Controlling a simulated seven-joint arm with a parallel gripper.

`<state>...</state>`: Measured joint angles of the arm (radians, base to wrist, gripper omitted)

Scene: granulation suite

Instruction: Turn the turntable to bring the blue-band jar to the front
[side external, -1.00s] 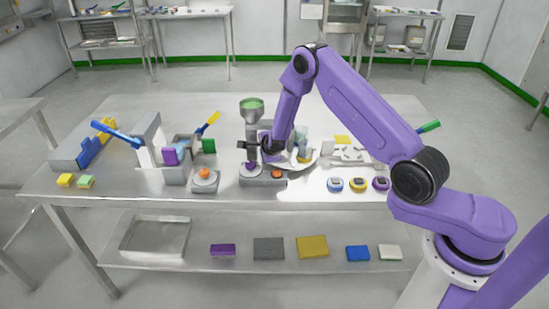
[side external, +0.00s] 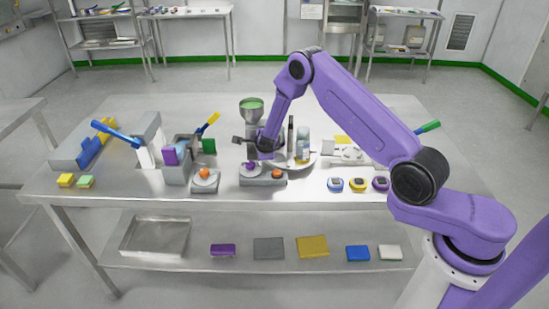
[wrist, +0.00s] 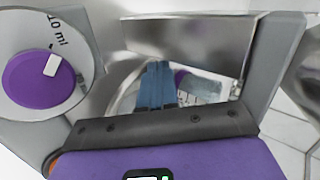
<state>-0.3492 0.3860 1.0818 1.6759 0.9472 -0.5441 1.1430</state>
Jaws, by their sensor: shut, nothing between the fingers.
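The turntable (side external: 309,163) is a pale round plate right of centre on the table. I cannot tell for certain which jar has the blue band.
A funnel stand (side external: 251,106) with green contents is close behind my gripper. A purple dial (wrist: 38,80) marked 10 ml is at left in the wrist view. Three round coloured pieces (side external: 357,184) lie at the front right. The table's front right is otherwise clear.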

